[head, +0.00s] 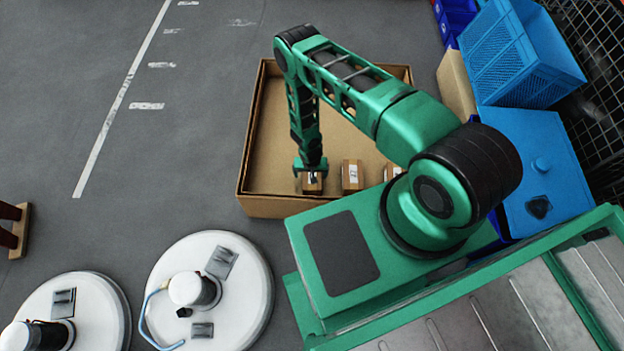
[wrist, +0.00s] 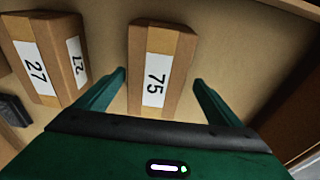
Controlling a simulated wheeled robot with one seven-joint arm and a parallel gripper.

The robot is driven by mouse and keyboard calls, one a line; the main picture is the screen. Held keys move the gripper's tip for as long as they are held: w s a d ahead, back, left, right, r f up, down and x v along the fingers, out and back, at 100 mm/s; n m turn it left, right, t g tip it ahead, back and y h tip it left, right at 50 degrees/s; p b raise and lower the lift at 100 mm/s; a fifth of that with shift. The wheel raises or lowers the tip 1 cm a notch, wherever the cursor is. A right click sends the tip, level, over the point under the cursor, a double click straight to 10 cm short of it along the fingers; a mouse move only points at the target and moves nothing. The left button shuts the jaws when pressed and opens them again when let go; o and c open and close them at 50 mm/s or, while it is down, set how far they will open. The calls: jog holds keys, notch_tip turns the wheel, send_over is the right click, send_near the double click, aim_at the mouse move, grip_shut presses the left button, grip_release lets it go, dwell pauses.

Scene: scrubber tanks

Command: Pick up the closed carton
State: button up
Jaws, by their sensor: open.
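A closed brown carton with a white label reading 75 (wrist: 162,62) lies in the wrist view. It sits between and just ahead of the two fingers of my open gripper (wrist: 158,90). In the head view the same carton (head: 312,184) is at the left of a row inside a large open cardboard box (head: 246,150). My gripper (head: 310,168) is directly above it and partly covers it. I cannot tell whether the fingers touch it. A second closed carton labelled 27 (wrist: 48,60) stands to its left in the wrist view.
Another carton (head: 352,176) is right of the first, with one more (head: 393,171) partly hidden by my arm. The box walls surround them. Blue crates (head: 520,60) stand at the right. Two white round tanks (head: 210,290) are at lower left. Grey floor is free at upper left.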

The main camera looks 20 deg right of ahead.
jog(key=shift+w+d+f, duration=0.1)
jog(key=shift+d+f, duration=0.15)
jog(key=shift+f, duration=1)
jog(key=shift+w+d+f, duration=0.1)
jog(key=shift+d+f, duration=0.1)
jog(key=shift+f, duration=1.05)
jog(key=c, duration=1.3)
jog(key=shift+c, duration=0.3)
jog(key=shift+r, duration=0.15)
